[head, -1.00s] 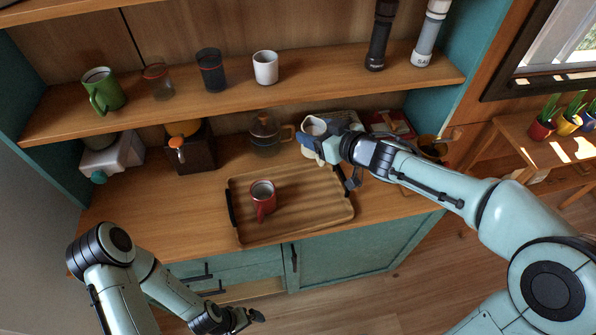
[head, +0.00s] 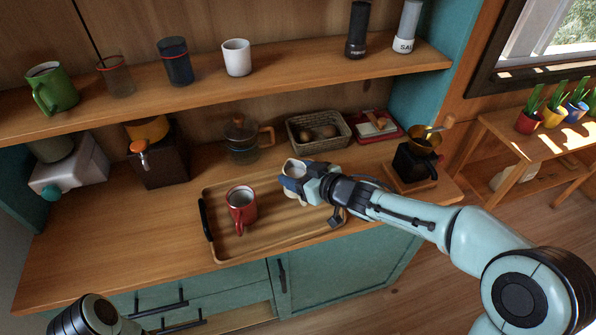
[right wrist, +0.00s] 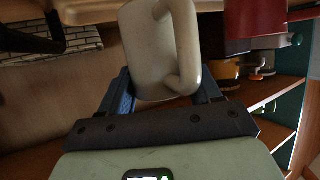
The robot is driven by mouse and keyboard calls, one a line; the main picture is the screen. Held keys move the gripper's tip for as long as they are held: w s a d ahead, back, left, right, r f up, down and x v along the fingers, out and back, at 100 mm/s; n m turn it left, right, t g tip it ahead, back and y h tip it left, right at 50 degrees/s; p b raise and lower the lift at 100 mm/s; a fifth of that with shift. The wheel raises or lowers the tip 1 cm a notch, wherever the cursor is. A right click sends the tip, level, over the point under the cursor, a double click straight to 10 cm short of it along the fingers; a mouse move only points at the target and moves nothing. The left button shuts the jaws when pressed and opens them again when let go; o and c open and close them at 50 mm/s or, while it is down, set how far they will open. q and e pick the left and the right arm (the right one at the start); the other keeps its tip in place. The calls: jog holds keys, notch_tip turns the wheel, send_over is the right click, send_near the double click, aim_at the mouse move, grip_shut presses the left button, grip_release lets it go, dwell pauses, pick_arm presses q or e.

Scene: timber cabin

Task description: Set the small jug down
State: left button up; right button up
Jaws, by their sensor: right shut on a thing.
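The small jug (head: 293,168) is cream-white, with a handle that shows in the right wrist view (right wrist: 147,50). My right gripper (head: 301,186) is shut on it, with a blue finger on either side in the right wrist view (right wrist: 163,97). The jug is at the far right corner of the wooden tray (head: 270,246). The gripper hides its lower part, and I cannot tell whether it touches the tray. My left gripper is out of view; only part of that arm shows at the lower left.
A red mug (head: 241,210) stands on the tray's left half. Behind are a glass pot (head: 240,142), a basket (head: 318,131) and a red tray (head: 375,128). A grinder (head: 415,163) stands at the right. The tray's front right is clear.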

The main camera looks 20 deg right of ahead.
notch_tip(320, 180, down, 3)
jog(key=shift+r+b, duration=0.1)
jog(key=shift+b, duration=0.7)
jog(key=shift+f, duration=0.45)
jog(key=shift+b, duration=0.3)
jog(key=shift+f, duration=0.2)
jog(key=o, duration=1.3)
jog(key=shift+c, duration=0.2)
jog(key=shift+r, duration=0.15)
